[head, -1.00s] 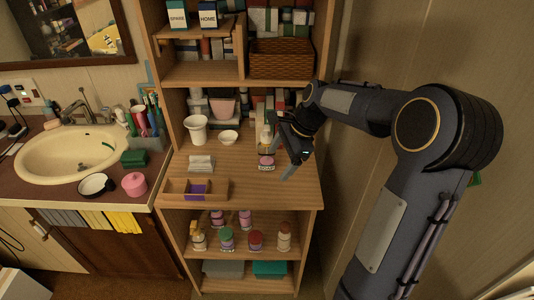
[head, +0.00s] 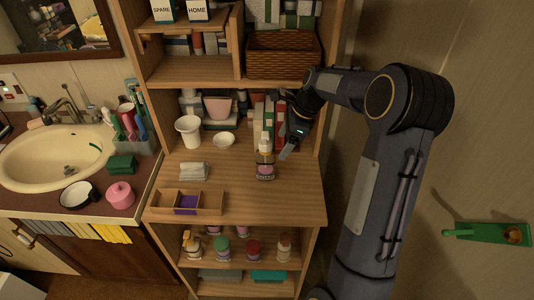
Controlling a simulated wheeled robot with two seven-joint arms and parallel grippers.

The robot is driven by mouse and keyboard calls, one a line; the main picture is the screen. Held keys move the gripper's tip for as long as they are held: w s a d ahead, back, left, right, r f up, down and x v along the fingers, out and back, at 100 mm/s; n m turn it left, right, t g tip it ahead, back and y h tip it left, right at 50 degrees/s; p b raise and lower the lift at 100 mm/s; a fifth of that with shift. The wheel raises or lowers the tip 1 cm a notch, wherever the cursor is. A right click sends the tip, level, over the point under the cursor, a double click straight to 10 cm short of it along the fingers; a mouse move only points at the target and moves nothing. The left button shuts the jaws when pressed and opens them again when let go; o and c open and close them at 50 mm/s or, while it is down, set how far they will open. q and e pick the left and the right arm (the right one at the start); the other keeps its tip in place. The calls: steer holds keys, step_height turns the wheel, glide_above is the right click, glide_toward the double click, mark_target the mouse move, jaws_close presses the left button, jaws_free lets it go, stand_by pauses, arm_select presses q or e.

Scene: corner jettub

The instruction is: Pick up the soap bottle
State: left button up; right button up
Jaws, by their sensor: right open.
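The soap bottle (head: 265,163) is a clear, pale bottle with a white top and a pink label. It stands upright on the middle wooden shelf, right of centre. My right gripper (head: 290,150) is open and empty, just right of the bottle at about its upper half. A small gap shows between them in the picture; the depth between them is hard to judge. One finger shows clearly and the other is mostly hidden. My left gripper is not in view.
A white cup (head: 188,131), a small bowl (head: 223,141), folded cloths (head: 193,171) and a divided wooden tray (head: 214,209) are left of the bottle. Books (head: 280,120) stand behind it. The shelf's front right is clear. The cabinet's side wall is close to my right arm.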

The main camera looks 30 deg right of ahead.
mark_target(274, 158)
steer(key=x, duration=0.7)
steer(key=shift+s+a+f, duration=0.15)
steer(key=shift+a+f, duration=0.15)
steer(key=shift+c, duration=0.3)
steer(key=c, duration=1.1)
steer(key=shift+o, duration=0.2)
steer(key=shift+r+p, duration=0.2)
steer(key=shift+p, duration=0.15)
